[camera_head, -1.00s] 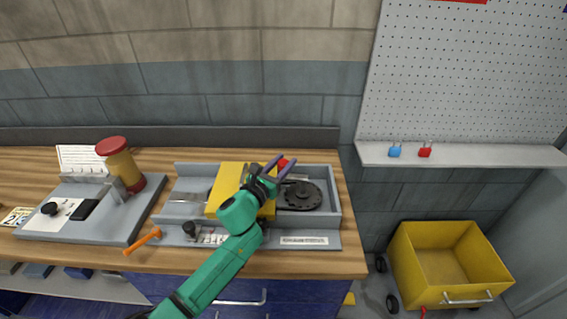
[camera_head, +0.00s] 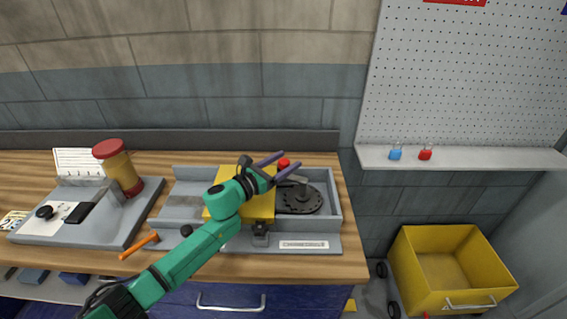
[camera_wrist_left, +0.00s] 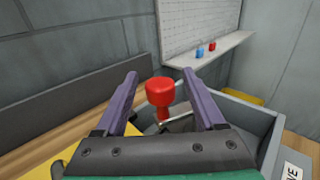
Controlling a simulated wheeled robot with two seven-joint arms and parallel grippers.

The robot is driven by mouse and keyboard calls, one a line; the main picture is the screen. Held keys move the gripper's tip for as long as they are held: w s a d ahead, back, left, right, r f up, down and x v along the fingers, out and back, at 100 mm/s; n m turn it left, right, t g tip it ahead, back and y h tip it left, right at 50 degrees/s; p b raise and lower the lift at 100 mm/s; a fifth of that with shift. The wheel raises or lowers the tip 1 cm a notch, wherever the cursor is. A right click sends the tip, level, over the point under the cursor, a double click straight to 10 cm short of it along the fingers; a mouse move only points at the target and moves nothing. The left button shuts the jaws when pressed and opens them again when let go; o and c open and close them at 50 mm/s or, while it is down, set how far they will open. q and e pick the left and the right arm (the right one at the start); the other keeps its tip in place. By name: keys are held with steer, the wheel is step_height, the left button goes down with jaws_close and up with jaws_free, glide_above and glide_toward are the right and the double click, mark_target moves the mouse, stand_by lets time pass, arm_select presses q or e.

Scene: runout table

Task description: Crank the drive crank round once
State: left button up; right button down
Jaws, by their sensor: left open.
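The drive crank has a red knob (camera_head: 283,163) on an arm above a dark round disc (camera_head: 300,198), at the right end of a grey machine tray (camera_head: 334,212). My left gripper (camera_head: 283,166) is open, with its purple fingers near the red knob. In the left wrist view the red knob (camera_wrist_left: 160,91) stands upright between and beyond the two open fingers (camera_wrist_left: 163,88), with clear gaps on both sides. A yellow block-shaped cover (camera_head: 262,207) sits in the tray, partly hidden by my left arm. My right gripper is not in view.
A grey fixture (camera_head: 120,228) with a red-topped yellow cylinder (camera_head: 118,168) stands at left. An orange-handled tool (camera_head: 139,246) lies near the front edge. A shelf (camera_head: 465,158) holds blue and red padlocks. A yellow cart (camera_head: 440,265) stands on the floor at right.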

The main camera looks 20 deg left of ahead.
arm_select(q)
steer(key=b+v, duration=0.4)
steer(key=v, duration=0.9)
steer(key=shift+s+a+f+b, duration=0.2)
steer(key=shift+s+b, duration=0.1)
steer(key=shift+b, duration=0.1)
steer(key=shift+s+a+r, duration=0.2)
steer(key=shift+s, duration=0.2)
